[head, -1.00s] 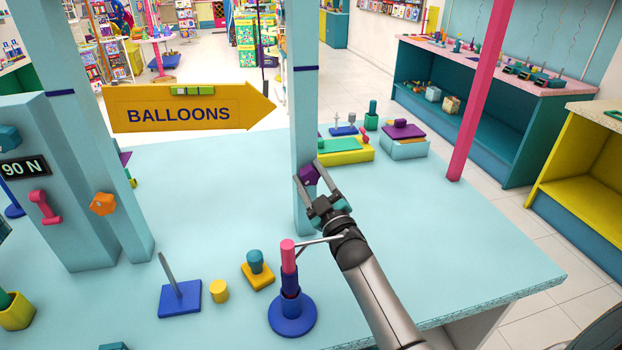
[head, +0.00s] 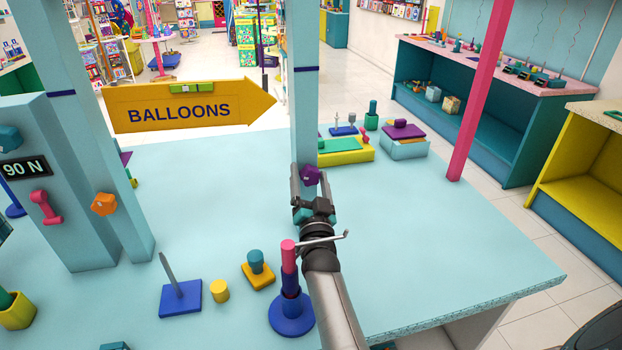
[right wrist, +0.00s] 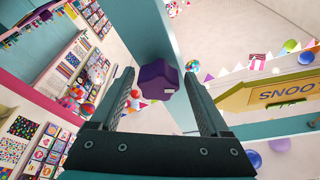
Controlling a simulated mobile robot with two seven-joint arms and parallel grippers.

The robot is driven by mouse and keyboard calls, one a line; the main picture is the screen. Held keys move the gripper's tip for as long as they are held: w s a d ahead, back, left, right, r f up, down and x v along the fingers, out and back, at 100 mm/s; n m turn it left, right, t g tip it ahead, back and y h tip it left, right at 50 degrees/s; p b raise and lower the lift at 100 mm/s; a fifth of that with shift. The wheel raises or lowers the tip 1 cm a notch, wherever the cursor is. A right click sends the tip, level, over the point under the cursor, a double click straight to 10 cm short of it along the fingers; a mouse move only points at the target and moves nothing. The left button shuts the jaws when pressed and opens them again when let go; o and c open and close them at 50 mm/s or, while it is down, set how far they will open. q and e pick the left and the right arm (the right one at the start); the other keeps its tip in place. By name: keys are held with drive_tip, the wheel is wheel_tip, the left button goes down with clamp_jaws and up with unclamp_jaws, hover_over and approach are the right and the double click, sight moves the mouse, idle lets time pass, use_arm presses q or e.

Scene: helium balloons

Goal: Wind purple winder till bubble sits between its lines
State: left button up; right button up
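The purple winder (head: 311,175) is a faceted knob on the front right pale blue post. My right gripper (head: 311,182) is open, its fingers on either side of the winder. In the right wrist view the winder (right wrist: 157,80) lies between the spread fingertips (right wrist: 160,78), with gaps on both sides. The yellow BALLOONS arrow sign (head: 180,112) hangs between the posts, its right end a little higher than its left. A green level (head: 191,87) sits on its top edge; its bubble and lines are too small to read. My left gripper is not in view.
A pink and blue peg stand (head: 290,308) stands close to my right arm. A blue spike base (head: 180,298), a yellow cylinder (head: 219,291) and a teal-topped yellow block (head: 257,273) stand left of it. The counter (head: 440,240) is clear at right.

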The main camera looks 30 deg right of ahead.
sight(313, 176)
drive_tip(key=shift+d, duration=0.1)
drive_tip(key=shift+s+a+r+p, duration=0.1)
drive_tip(key=shift+s+a+p, duration=0.1)
drive_tip(key=shift+s+p, duration=0.4)
drive_tip(key=shift+s+a+r+p, duration=0.1)
drive_tip(key=shift+s+a+p, duration=0.05)
drive_tip(key=shift+s+p, duration=0.4)
drive_tip(key=shift+s, duration=0.4)
drive_tip(key=shift+f, duration=0.15)
